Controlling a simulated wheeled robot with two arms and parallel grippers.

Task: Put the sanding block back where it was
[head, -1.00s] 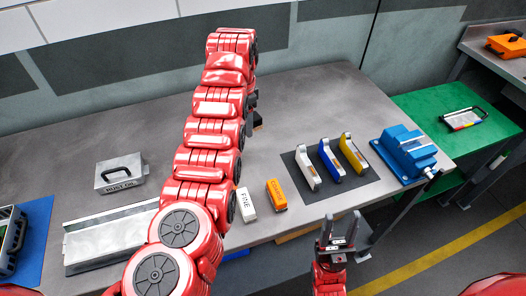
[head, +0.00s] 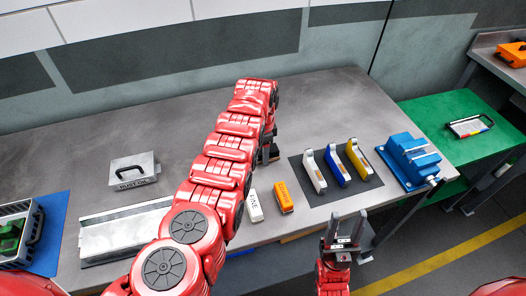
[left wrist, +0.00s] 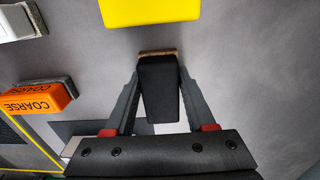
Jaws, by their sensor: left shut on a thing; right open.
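The sanding block in my left gripper is black with a thin brown edge (left wrist: 158,90). My left gripper (left wrist: 158,88) is shut on its sides in the left wrist view. In the head view my left gripper (head: 267,148) and the dark block are partly hidden by my red arm, above the grey bench behind the other blocks. A white block marked FINE (head: 254,206) and an orange block marked COARSE (head: 284,197) stand on the bench near its front. COARSE also shows in the wrist view (left wrist: 38,100). My right gripper (head: 345,228) is open and empty, in front of the bench edge.
A yellow thing (left wrist: 150,10) is cut off at the wrist view's top. Right of the blocks, a dark mat (head: 318,195) holds white, blue and yellow tools, beside a blue vise (head: 410,160). The bench's back is clear.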

